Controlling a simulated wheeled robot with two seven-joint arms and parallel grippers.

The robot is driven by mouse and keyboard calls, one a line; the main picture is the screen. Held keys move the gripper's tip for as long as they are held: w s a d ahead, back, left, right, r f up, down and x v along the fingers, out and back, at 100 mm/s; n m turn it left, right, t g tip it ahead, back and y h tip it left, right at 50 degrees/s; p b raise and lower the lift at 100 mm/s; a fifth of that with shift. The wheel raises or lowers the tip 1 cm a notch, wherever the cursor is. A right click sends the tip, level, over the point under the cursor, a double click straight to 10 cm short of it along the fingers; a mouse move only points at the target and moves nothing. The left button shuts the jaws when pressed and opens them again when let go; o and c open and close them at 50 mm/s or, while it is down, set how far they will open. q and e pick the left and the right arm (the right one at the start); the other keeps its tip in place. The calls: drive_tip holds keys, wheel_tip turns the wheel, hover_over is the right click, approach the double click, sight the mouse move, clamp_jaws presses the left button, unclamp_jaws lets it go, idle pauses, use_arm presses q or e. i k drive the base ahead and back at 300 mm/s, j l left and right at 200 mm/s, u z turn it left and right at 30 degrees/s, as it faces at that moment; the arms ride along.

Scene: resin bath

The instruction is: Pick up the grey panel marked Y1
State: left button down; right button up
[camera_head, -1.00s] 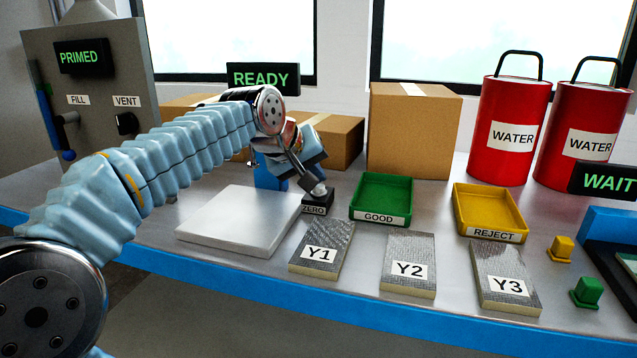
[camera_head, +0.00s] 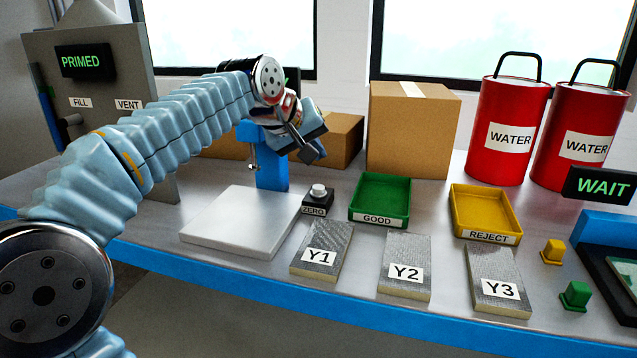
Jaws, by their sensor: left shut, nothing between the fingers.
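The grey panel marked Y1 (camera_head: 323,240) lies flat on the bench, leftmost in a row with the panels marked Y2 (camera_head: 405,252) and Y3 (camera_head: 488,262). My left gripper (camera_head: 312,156) is shut and empty. It hangs above and behind the black ZERO box with its white button (camera_head: 318,191), apart from it, and farther back than panel Y1. Nothing covers panel Y1. My right gripper does not show.
A white slab (camera_head: 240,222) lies left of Y1. The green GOOD tray (camera_head: 381,190) and yellow REJECT tray (camera_head: 484,203) stand behind the panels. A blue stand (camera_head: 273,172) rises behind the slab. Yellow and green blocks (camera_head: 576,295) sit at the right.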

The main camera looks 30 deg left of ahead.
sight(321, 256)
drive_tip(key=k+l, duration=0.2)
drive_tip(key=k, duration=0.3)
drive_tip(key=k+l, duration=0.15)
drive_tip(key=k, duration=0.3)
